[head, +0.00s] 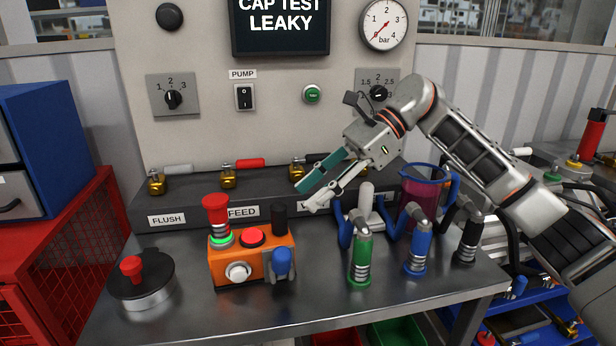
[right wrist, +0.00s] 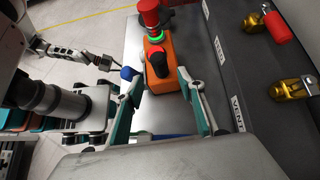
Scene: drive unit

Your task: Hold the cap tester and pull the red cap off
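The cap tester (head: 252,265) is an orange box on the metal bench. The red cap (head: 216,208) sits upright on its left post, above a lit green ring. The tester (right wrist: 176,77) and cap (right wrist: 148,12) also show in the right wrist view, ahead of the fingers. My right gripper (head: 306,197) is above and right of the tester, apart from it. Its fingers (right wrist: 165,82) are open and empty. My left gripper (right wrist: 108,62) shows small in the right wrist view, beside the bench's front edge. Whether its fingers are open is unclear.
A black round base with a red knob (head: 131,266) stands left of the tester. A dark ledge with valves (head: 228,176) runs behind. The display reads "CAP TEST LEAKY".

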